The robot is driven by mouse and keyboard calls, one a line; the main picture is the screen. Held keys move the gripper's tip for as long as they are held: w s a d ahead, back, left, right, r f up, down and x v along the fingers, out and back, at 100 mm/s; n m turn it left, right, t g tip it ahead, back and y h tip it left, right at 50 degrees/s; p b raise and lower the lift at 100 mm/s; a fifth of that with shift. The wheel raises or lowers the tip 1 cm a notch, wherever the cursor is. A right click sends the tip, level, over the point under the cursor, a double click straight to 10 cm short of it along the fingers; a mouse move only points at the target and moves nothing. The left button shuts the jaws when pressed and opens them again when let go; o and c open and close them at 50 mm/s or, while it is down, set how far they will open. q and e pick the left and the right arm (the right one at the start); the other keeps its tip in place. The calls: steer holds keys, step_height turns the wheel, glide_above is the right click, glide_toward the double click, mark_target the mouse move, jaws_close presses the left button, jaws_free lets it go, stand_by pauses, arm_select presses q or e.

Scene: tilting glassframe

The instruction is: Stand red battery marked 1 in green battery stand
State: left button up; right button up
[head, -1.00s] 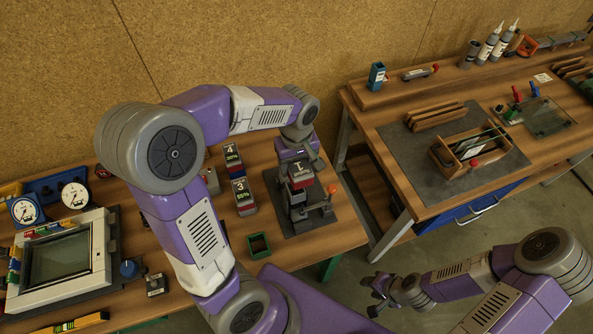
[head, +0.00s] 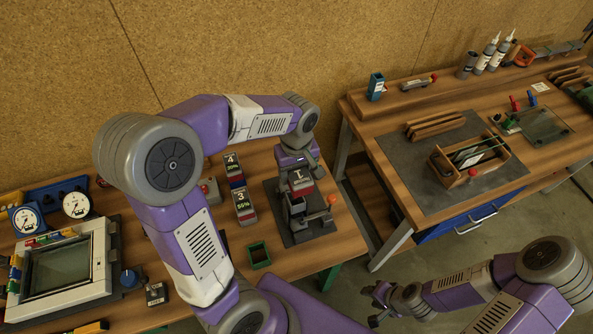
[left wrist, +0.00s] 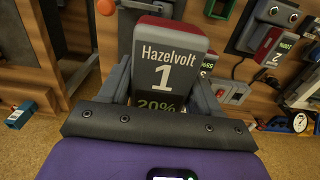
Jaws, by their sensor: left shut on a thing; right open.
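The battery marked 1 (left wrist: 166,65), grey-faced with a red end and a 20% reading, is between the fingers of my left gripper (left wrist: 160,92). In the head view the battery (head: 301,180) is upright over a grey fixture on a dark plate; whether it touches the fixture is unclear. The green battery stand (head: 259,254) is a small, open-topped, empty-looking box on the table, nearer and to the left of the held battery. Part of it shows at the top of the left wrist view (left wrist: 218,6). My right gripper (head: 378,302) is open and empty, off the table over the floor.
Batteries marked 4 (head: 233,166) and 3 (head: 244,204) stand left of the dark plate (head: 322,220). An orange knob (head: 332,200) rises from the plate's right side. A framed screen (head: 62,265) and gauges (head: 76,203) occupy the table's left. Bare wood surrounds the green stand.

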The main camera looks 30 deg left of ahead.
arm_select(q)
steer(key=shift+r+p, duration=1.95)
steer(key=shift+r, duration=0.55)
